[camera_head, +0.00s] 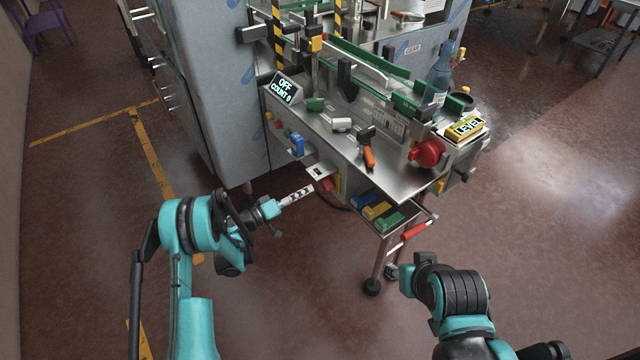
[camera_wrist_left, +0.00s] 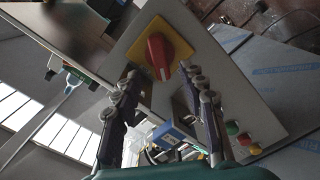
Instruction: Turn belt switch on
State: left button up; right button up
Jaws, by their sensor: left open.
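The belt switch is a red rotary knob (camera_wrist_left: 160,55) on a yellow plate (camera_wrist_left: 146,40), set in a grey panel. In the head view the red knob (camera_head: 325,185) shows on the machine's front, low under the worktop. My left gripper (camera_wrist_left: 160,76) is open, with its two fingers pointing at the knob, one to each side of it in the picture. Whether they touch it I cannot tell. In the head view the left gripper (camera_head: 308,190) is close in front of the knob. My right gripper (camera_head: 398,272) is low beside the drawer, its fingers unclear.
A display (camera_head: 285,88) reads OFF, COUNT 0. Green, red and yellow buttons (camera_wrist_left: 245,139) and a blue part (camera_head: 297,145) sit on the panel. An open drawer (camera_head: 380,224) with coloured blocks juts out to the right.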

aim_at(321, 184)
pick_arm(q)
jog(key=b+x, duration=0.2)
jog(key=x, duration=0.4)
jog(key=shift+d+f, duration=0.1)
jog(key=shift+d, duration=0.1)
jog(key=shift+w+d, duration=0.3)
jog(key=shift+w, duration=0.05)
grip_shut()
